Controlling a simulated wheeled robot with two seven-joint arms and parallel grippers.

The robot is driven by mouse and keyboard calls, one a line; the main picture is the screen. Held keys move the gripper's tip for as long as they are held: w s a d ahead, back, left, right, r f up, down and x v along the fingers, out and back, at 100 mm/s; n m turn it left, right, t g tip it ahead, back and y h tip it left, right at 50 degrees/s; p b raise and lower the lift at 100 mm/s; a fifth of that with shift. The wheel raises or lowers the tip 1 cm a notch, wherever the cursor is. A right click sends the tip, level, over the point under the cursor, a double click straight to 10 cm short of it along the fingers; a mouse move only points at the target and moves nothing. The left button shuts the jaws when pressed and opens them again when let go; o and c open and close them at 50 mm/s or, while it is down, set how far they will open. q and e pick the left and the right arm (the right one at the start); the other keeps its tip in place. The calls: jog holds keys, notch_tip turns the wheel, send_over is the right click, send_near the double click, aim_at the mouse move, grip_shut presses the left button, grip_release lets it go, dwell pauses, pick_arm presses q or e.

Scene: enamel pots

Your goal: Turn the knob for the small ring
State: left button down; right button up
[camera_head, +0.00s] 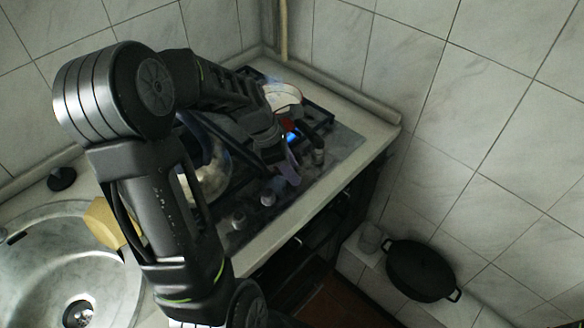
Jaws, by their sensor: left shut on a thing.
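Other knobs show: two to the left, one (238,220) and another (267,197), and one to the right (318,157). The small ring itself is hard to make out behind my arm. My right gripper is out of view.
A white pot with a red rim (284,93) stands at the back of the stove (349,143). A shiny pot (210,170) is partly behind my arm. A sink (40,262) lies left. A black pan (420,270) is low on the right.

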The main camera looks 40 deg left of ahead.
pick_arm(q)
jog(key=shift+w+m+g+h+p, duration=0.1)
jog(key=shift+m+g+h+p, duration=0.45)
jog(key=shift+m, duration=1.35)
jog(key=shift+y, duration=0.25)
jog(key=c, duration=1)
grip_release()
jog(key=shift+c, duration=0.2)
jog(key=shift+a, duration=0.1)
jog(key=b+v, duration=0.1)
jog(key=v, duration=0.6)
jog(key=shift+a+r, duration=0.15)
jog(key=shift+r, duration=0.2)
